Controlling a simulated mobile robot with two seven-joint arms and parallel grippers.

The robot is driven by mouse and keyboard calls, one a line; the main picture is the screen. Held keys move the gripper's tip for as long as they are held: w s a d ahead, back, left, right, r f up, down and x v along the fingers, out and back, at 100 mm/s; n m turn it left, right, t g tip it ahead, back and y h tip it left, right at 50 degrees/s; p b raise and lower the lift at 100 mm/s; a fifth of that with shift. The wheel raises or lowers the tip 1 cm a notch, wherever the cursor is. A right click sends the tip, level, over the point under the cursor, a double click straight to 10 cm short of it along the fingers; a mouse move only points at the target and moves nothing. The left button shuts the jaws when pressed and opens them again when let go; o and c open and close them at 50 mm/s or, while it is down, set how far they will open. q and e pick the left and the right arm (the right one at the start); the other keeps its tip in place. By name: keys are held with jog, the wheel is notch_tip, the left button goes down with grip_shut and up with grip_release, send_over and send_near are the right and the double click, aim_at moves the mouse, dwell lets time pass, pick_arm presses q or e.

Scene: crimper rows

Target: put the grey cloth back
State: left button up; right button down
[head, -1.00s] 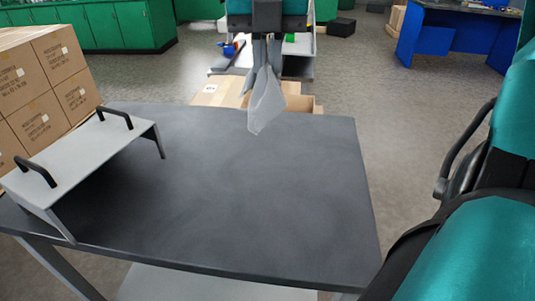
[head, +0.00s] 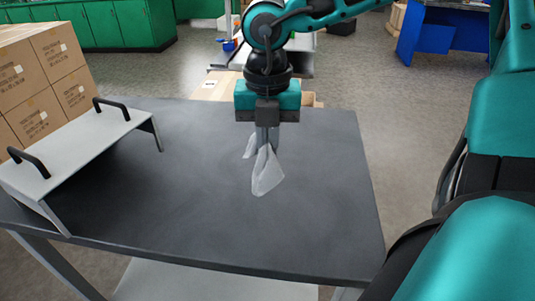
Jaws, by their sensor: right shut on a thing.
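The grey cloth (head: 267,172) hangs in light folds from my right gripper (head: 267,148), with part of it showing on the left of the fingers. My right gripper is shut on it and points down over the dark table (head: 220,220). The cloth's lower tip appears above the table's middle; I cannot tell whether it touches the top. My left gripper is not in view.
A light grey stand with black handles (head: 80,145) is on the table's left side. Stacked cardboard boxes (head: 45,85) stand behind it at the left. An open carton (head: 222,88) sits beyond the table's far edge. The table's middle and right are clear.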

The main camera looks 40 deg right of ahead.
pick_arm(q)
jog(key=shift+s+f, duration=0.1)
pick_arm(e)
jog(key=c, duration=1.5)
grip_release()
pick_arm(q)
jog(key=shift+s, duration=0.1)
pick_arm(e)
jog(key=o, duration=1)
jog(key=shift+c, duration=0.2)
jog(key=shift+r, duration=0.15)
pick_arm(q)
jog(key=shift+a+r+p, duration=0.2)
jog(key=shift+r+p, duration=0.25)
jog(key=shift+p, duration=0.45)
pick_arm(e)
notch_tip(320, 180, up, 13)
jog(key=shift+f, duration=0.2)
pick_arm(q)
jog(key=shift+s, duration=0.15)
pick_arm(e)
jog(key=shift+r, duration=0.1)
